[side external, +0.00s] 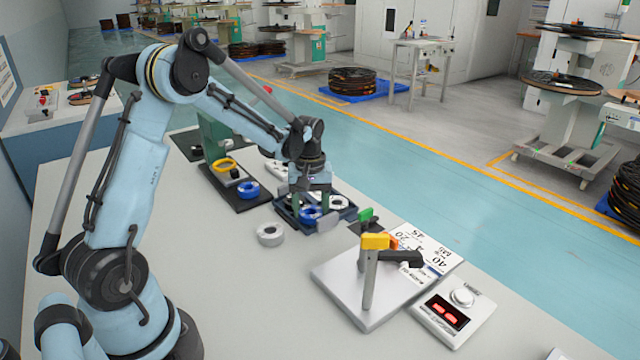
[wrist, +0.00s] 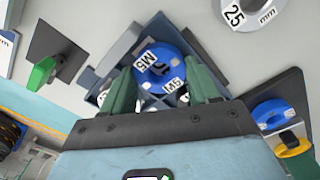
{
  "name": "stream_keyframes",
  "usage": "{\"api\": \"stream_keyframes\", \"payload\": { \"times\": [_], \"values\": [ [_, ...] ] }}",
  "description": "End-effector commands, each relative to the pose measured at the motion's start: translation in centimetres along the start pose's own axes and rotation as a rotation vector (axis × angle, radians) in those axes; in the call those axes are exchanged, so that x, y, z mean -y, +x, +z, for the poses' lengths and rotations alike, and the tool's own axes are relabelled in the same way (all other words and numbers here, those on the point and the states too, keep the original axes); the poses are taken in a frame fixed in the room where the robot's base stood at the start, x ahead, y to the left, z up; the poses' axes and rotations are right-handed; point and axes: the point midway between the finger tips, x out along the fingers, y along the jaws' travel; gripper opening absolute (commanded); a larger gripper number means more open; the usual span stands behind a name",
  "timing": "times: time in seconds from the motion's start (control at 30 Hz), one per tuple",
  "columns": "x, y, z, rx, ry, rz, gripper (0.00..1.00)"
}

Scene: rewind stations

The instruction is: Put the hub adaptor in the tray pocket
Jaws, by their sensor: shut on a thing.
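The hub adaptor, a blue ring with white labels (wrist: 155,72), is between the two green fingers of my gripper (wrist: 163,82) in the wrist view. The fingers press on its two sides. In the side external view the blue ring (side external: 311,214) shows low within the tray outline, below my gripper (side external: 310,204). The dark blue-grey tray (wrist: 195,47) lies under it, with divided pockets partly hidden by the ring and fingers. The tray also shows in the side external view (side external: 287,216). I cannot tell whether the ring touches a pocket floor.
A white ring marked 25 mm (wrist: 250,12) lies beside the tray. A dark plate with another blue ring (side external: 248,190) and a yellow ring (side external: 225,165) is to the left. A grey stand with a yellow-topped post (side external: 375,242) and a green-topped fixture (side external: 366,214) are to the right.

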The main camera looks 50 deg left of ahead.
Motion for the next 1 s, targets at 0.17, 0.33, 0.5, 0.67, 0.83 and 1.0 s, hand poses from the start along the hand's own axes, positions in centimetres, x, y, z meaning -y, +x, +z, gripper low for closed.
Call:
{"api": "stream_keyframes", "payload": {
  "times": [0.17, 0.33, 0.5, 0.67, 0.83, 1.0],
  "values": [
    [-0.1, 0.8, 0.0, -0.002, 0.0, 0.003, 0.3],
    [-0.1, 1.2, 0.0, -0.003, 0.0, 0.004, 0.3],
    [-0.1, 1.6, 0.0, -0.005, 0.001, 0.005, 0.3],
    [-0.1, 1.6, 0.0, -0.005, 0.001, 0.004, 0.77],
    [-0.2, 1.2, 0.0, -0.005, 0.001, 0.004, 0.84],
    [-0.2, -0.7, 0.0, -0.005, 0.002, 0.005, 0.85]
  ]
}}
